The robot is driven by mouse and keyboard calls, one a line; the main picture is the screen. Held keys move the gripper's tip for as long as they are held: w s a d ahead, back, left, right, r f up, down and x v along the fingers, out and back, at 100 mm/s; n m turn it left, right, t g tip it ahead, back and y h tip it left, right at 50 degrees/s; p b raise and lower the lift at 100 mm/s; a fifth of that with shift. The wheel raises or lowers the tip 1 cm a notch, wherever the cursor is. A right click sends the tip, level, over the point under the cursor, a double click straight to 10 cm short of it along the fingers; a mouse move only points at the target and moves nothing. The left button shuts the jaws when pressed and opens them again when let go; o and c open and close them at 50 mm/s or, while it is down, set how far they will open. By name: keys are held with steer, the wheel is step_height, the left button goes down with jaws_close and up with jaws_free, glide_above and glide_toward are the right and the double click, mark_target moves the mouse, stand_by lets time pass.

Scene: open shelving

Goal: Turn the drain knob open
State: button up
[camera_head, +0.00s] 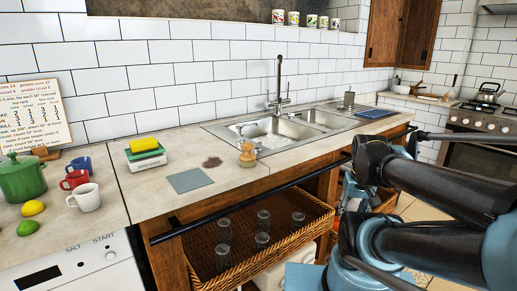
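The double-bowl steel sink (318,137) is set into the counter against the tiled wall. A tall faucet (279,85) stands at its back edge. A drain knob is too small to make out for sure in this view. The left bowl holds something pale that I cannot identify. My black and blue arm links fill the right side of the head view, in front of the counter. My gripper's fingertips do not show clearly, and I cannot place them relative to the sink.
A jar (247,152) stands at the sink's front left edge. A dark rail (250,200) runs along the counter front above a wicker basket (262,255). A stove (482,120) is at right.

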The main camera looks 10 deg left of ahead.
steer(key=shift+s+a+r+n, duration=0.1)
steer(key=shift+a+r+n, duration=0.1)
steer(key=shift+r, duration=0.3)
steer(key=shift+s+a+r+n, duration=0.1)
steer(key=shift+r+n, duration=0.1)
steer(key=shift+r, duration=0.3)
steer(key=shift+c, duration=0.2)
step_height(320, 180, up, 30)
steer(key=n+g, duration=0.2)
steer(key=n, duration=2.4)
glide_above(258, 147)
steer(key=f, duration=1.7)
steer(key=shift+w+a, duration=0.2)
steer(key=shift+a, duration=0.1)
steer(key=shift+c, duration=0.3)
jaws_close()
